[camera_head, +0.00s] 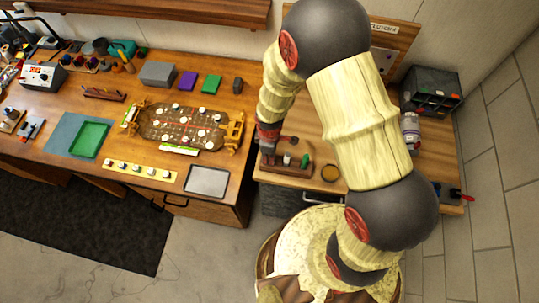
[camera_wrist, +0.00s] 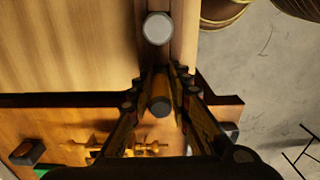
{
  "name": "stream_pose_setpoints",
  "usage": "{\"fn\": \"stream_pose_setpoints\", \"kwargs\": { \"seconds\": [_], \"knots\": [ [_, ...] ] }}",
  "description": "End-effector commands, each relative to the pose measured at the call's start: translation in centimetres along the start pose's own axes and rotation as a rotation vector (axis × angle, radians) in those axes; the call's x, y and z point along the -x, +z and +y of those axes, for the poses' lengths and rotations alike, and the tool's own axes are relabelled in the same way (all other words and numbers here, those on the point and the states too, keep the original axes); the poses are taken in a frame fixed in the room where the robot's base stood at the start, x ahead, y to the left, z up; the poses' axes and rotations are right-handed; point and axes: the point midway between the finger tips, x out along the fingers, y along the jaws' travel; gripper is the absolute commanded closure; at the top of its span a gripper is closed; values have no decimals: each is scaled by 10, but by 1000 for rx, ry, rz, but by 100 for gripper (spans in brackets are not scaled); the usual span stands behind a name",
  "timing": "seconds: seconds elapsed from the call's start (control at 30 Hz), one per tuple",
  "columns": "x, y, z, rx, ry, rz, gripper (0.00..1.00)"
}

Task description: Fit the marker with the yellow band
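My gripper (camera_head: 267,143) is at the left end of a small wooden rack (camera_head: 272,169) on the right-hand bench. In the wrist view, my gripper's fingers (camera_wrist: 160,82) stand close on both sides of an orange-brown cylinder with a dark round end (camera_wrist: 160,106). I cannot tell whether they press on it, or make out a yellow band. A white-topped piece (camera_wrist: 157,28) stands in the rack beyond it. The head view also shows a green piece (camera_head: 304,160) there. The brown car chassis (camera_head: 172,142), with several white round tops, lies on the left bench between yellow supports.
A pale strip with several pegs (camera_head: 140,169) and a grey tray (camera_head: 206,181) lie along the left bench's front. A green tray (camera_head: 90,139) is farther left. A round amber-rimmed dish (camera_head: 330,173) is right of the rack.

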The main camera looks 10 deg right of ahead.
Motion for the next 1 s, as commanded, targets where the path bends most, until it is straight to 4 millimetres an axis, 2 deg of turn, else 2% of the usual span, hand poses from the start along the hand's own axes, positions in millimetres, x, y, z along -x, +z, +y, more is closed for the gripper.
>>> {"fn": "stream_pose_setpoints", "kwargs": {
  "seconds": [0.23, 0.6, 0.77, 1.0],
  "knots": [
    [0, 0, 0, 0, 0, 0, 65],
    [5, 0, 0, 0, 1, 1, 65],
    [27, -1, 1, 0, 3, 2, 65],
    [76, -1, 2, 0, 4, 3, 65]
  ]
}}
